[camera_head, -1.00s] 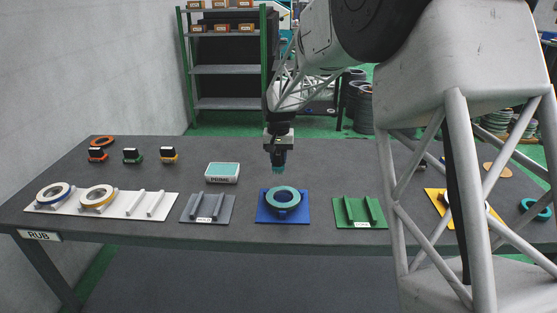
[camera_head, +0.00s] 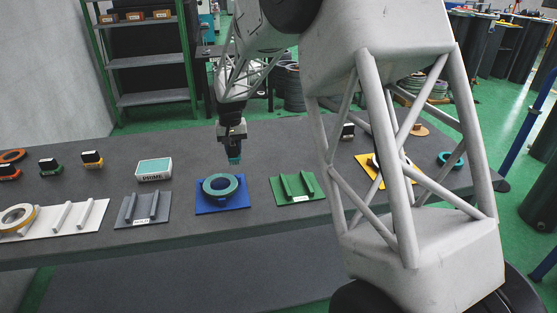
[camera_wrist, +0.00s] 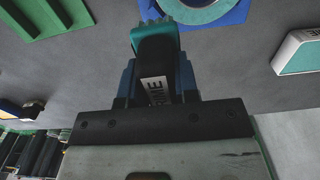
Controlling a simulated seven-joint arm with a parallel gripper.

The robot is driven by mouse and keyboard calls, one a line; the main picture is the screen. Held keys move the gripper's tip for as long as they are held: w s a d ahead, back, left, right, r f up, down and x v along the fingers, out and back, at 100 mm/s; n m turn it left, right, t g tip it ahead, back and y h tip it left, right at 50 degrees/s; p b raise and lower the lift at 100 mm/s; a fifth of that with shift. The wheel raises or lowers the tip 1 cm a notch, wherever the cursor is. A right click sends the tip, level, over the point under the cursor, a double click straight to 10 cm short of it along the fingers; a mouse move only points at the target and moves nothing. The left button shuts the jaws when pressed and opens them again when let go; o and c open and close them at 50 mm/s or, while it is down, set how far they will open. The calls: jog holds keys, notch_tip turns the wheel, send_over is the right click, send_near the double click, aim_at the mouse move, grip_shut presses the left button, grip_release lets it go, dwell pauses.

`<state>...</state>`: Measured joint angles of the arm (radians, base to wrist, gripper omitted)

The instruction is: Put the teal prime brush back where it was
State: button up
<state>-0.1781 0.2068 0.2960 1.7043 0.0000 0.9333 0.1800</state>
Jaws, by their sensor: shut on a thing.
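My gripper (camera_head: 233,144) is shut on the teal prime brush (camera_head: 234,159), bristles pointing down, held above the table just behind the blue plate. In the wrist view the brush (camera_wrist: 157,55) shows its dark handle with a white label and its teal end between the jaws (camera_wrist: 160,85). The white box labelled PRIME with a teal top (camera_head: 154,169) stands on the table to the left of the brush. It also shows at the right edge of the wrist view (camera_wrist: 300,55).
A grey rack (camera_head: 160,216) and a white rack (camera_head: 90,226) lie to the left, a green rack (camera_head: 285,200) to the right. A yellow plate (camera_head: 372,177) is partly behind my arm.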

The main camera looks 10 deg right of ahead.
jog(key=s+d+f, duration=0.1)
jog(key=d, duration=0.5)
jog(key=s+d+f, duration=0.1)
jog(key=d+f, duration=0.1)
jog(key=d, duration=0.4)
jog(key=s+d+f, duration=0.2)
jog(key=d, duration=0.4)
jog(key=shift+d, duration=0.25)
jog(key=shift+w, duration=0.1)
jog(key=w, duration=0.5)
jog(key=w+f, duration=0.1)
jog(key=w, duration=1)
jog(key=shift+d+f, duration=0.3)
jog(key=shift+d, duration=0.1)
jog(key=shift+f, duration=0.1)
jog(key=shift+f, duration=1.65)
jog(key=shift+f, duration=0.15)
